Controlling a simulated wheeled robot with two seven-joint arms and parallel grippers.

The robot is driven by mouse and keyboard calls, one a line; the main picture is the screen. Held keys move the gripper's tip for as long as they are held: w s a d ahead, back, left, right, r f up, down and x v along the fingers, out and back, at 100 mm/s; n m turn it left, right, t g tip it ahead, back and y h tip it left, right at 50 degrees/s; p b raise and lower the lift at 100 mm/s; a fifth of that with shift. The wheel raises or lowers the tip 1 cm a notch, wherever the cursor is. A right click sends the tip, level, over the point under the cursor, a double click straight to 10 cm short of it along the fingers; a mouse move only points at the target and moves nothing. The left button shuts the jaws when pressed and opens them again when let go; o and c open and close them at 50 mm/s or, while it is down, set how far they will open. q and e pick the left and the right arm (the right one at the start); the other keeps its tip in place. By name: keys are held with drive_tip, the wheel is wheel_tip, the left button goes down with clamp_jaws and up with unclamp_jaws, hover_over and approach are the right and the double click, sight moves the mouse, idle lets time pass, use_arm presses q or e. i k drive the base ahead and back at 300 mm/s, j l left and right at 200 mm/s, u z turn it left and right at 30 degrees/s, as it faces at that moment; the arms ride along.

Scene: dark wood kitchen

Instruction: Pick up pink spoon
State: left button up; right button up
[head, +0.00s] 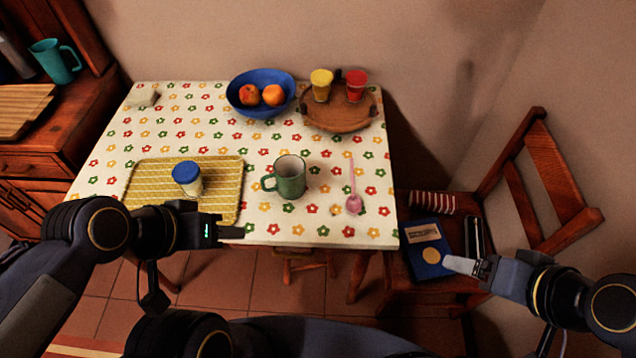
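The pink spoon (354,203) lies on the flowered tablecloth (325,219), right of the green mug (290,178) and near the table's front right. Its bowl is toward me and its thin handle points to the back. My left gripper (231,232) is at the table's front edge, left of the spoon and apart from it, by the yellow mat. Its fingers are seen side-on, so I cannot tell if they are open. My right gripper (460,266) is right of the table, over the chair, apart from the spoon. Its finger opening is also unclear.
A yellow mat (226,190) with a blue-lidded jar (187,178) lies left of the mug. A blue bowl (240,99) of oranges and a brown tray (338,119) with yellow and red cups stand behind. A wooden chair (563,180) holds a blue book (425,250).

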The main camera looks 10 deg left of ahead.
sight(356, 208)
drive_tip(key=i+j+u, duration=0.1)
drive_tip(key=j+u, duration=0.25)
drive_tip(key=i+j+u, duration=0.15)
drive_tip(key=u, duration=0.2)
